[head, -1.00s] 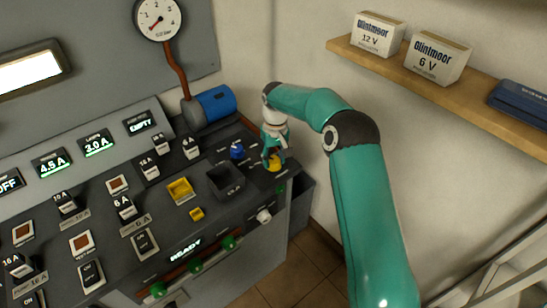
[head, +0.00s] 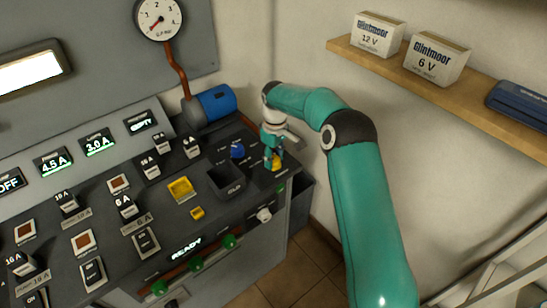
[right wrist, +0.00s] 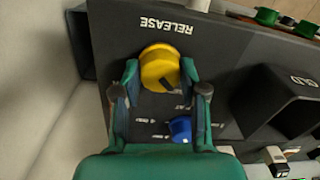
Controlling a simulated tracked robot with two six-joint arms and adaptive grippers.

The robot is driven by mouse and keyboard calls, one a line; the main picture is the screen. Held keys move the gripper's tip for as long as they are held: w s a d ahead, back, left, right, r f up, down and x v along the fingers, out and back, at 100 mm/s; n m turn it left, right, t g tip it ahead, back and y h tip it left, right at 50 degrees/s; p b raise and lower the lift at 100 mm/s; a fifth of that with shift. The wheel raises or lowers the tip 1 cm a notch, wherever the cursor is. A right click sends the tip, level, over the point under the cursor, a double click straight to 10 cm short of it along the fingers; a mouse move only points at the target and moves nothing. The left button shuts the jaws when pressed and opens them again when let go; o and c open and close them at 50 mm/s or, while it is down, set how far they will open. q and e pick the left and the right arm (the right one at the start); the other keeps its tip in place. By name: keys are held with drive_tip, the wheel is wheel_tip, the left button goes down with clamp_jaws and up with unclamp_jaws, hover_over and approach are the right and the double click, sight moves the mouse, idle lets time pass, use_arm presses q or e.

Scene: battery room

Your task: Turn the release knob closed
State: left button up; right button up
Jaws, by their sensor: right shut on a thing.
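The yellow release knob (head: 278,167) is at the right end of the dark sloping panel. In the right wrist view the round yellow knob (right wrist: 158,66), with a dark mark on its face, sits beside the word RELEASE. My right gripper (head: 273,161) reaches down onto it from above. In the wrist view the gripper (right wrist: 160,73) has one finger on each side of the knob and is shut on it. The fingers hide part of the knob in the head view. My left gripper is not in view.
A blue knob (head: 237,151) sits close to the left, and also shows in the wrist view (right wrist: 180,129). An open dark bin marked OLD (head: 226,181) is in front of it. A blue cylinder (head: 216,101) lies behind. The wall is close on the right.

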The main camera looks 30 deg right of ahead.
sight(275, 158)
drive_tip(key=shift+w+r, duration=0.1)
drive_tip(key=shift+w, duration=0.05)
drive_tip(key=o, duration=1.1)
drive_tip(key=shift+o, duration=0.2)
wheel_tip(275, 158, up, 12)
drive_tip(key=shift+d, duration=0.15)
